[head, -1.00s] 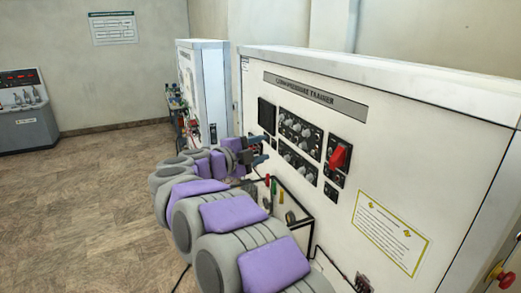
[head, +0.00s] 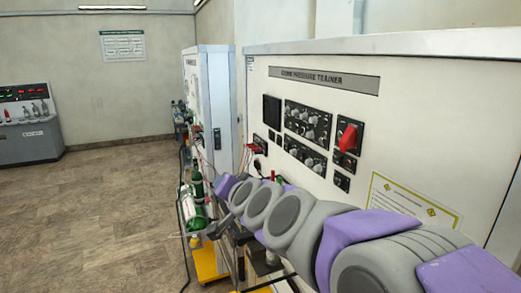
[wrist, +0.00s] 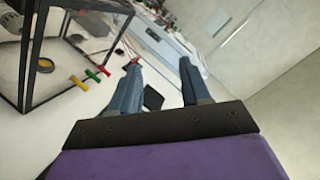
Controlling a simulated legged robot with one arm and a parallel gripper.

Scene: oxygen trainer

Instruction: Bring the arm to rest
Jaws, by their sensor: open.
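My arm (head: 290,220) reaches from the lower right along the front of the white trainer cabinet (head: 430,110). Its grey and purple links lie below the panel's knobs. In the head view I cannot make out the fingers at its far end. In the wrist view my gripper (wrist: 159,72) shows two blue fingers held apart with nothing between them. A black frame (wrist: 72,55) with red, yellow and green handles (wrist: 90,77) stands to the left of the fingers there.
The cabinet carries a red switch (head: 347,137) and knob panels (head: 307,122). A green cylinder (head: 197,187) and a yellow base (head: 208,262) stand near the arm's far end. A grey console (head: 28,125) is at the far left. The tiled floor (head: 105,215) on the left is clear.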

